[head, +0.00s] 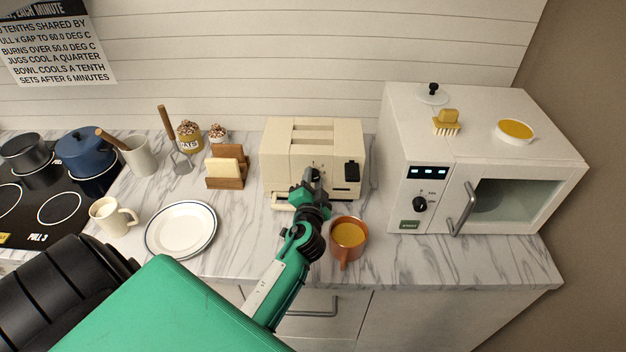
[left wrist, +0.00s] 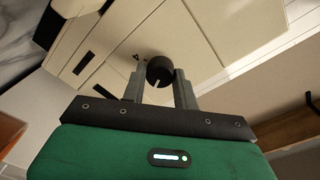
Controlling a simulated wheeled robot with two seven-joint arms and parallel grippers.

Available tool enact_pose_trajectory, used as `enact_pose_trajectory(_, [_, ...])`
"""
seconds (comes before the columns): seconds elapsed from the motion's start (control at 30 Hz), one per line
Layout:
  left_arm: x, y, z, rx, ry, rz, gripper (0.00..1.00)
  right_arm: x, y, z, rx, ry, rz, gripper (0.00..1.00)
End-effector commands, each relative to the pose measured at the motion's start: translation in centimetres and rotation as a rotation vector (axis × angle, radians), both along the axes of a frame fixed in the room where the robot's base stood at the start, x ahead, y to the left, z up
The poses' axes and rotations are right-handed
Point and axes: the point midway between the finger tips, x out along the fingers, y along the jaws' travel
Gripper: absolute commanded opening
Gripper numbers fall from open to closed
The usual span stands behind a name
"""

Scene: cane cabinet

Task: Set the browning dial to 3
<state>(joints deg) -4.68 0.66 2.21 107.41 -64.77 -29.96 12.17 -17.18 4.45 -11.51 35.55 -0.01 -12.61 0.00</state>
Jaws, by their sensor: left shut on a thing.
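The cream toaster (head: 285,150) stands on the counter against the back wall, with two slots on top and a black lever (head: 352,171) on its front right. Its browning dial (left wrist: 160,71) is a round black knob with a pale pointer mark, seen in the left wrist view. My left gripper (left wrist: 160,82) has one finger on each side of the dial and is shut on it. In the head view my left gripper (head: 314,180) is at the toaster's front and hides most of the dial. My right gripper is not in view.
A copper mug (head: 347,255) with orange content stands close right of my left arm. A white microwave (head: 400,150) is at the right. A plate (head: 181,229), a wooden holder (head: 226,183) and a cream mug (head: 108,217) are at the left.

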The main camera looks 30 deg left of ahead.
Motion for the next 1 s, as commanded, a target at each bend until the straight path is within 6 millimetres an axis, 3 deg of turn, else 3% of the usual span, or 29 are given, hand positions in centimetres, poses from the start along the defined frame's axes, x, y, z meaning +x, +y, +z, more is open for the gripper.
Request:
enact_pose_trajectory(0.6, [0.0, -0.1, 0.0, 0.427, 0.263, -0.001, 0.07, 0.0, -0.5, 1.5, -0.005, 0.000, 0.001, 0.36])
enact_pose_trajectory(1.0, [0.0, -0.1, -0.2, 0.537, 0.331, -0.001, 0.07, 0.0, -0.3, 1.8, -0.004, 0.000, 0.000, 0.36])
